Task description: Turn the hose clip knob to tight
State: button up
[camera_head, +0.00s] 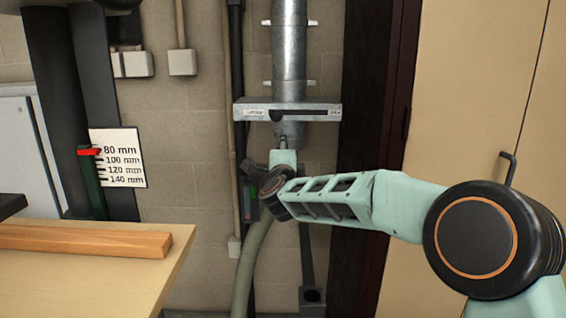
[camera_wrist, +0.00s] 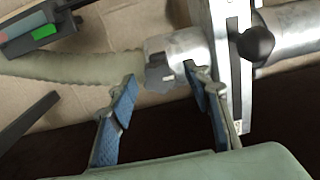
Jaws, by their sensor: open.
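The hose clip knob appears to be the grey lobed knob (camera_wrist: 160,77) in the wrist view, at the joint of the ribbed hose (camera_wrist: 75,67) and the metal pipe (camera_wrist: 190,46). My gripper (camera_wrist: 159,73) is open, with its blue-padded fingertips to the left and right of the knob in the picture. I cannot tell whether either finger touches it. In the head view, my arm covers the knob, and the fingers (camera_head: 285,138) show only small below the slide plate.
A metal slide plate (camera_head: 330,111) crosses the vertical duct (camera_head: 289,50) just above my gripper; its black ball knob (camera_wrist: 256,43) is close to the right finger. A dark box with a green patch (camera_wrist: 45,32) hangs beside the hose. A workbench (camera_head: 90,285) with a wooden bar (camera_head: 85,240) stands left.

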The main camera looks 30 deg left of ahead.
jog(key=v, duration=1)
jog(key=shift+s, duration=0.15)
